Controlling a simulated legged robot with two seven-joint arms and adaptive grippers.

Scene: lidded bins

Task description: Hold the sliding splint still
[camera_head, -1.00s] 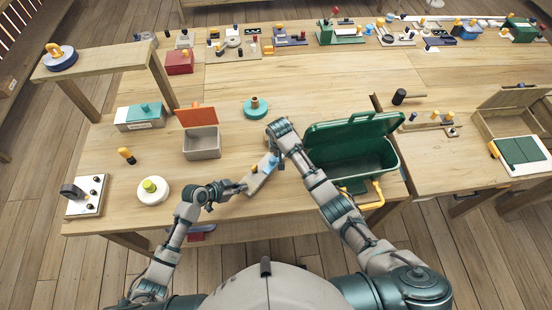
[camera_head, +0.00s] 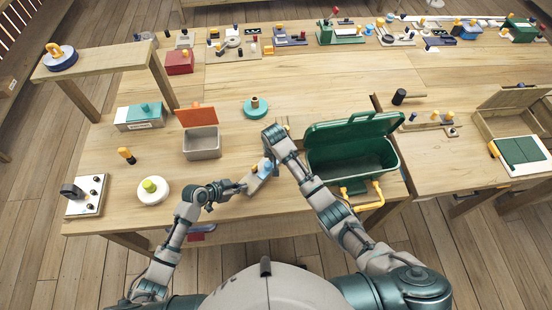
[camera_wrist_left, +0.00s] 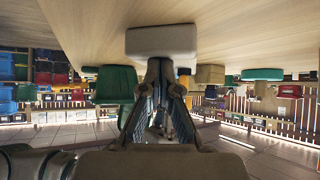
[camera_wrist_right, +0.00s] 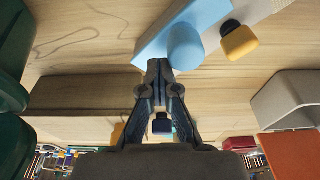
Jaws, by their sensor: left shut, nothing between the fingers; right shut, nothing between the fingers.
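The sliding splint (camera_head: 254,186) lies between my two grippers near the table's front edge: a pale grey-white base, a light blue slider (camera_head: 265,168) with a round blue knob, and a yellow-and-dark knob. My left gripper (camera_head: 246,184) is shut and empty at the splint's near left end; in the left wrist view its tips (camera_wrist_left: 160,62) meet the white end block (camera_wrist_left: 162,40). My right gripper (camera_head: 269,156) is shut and empty at the slider's far end. In the right wrist view its tips (camera_wrist_right: 159,64) are against or very close to the blue slider (camera_wrist_right: 186,38); exact contact is unclear.
An open dark green bin (camera_head: 348,160) with yellow handles stands right of the splint, beside my right forearm. A grey bin (camera_head: 202,142) with an orange lid is at the left. A white disc with a green knob (camera_head: 153,190) and a teal disc (camera_head: 256,107) stand apart.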

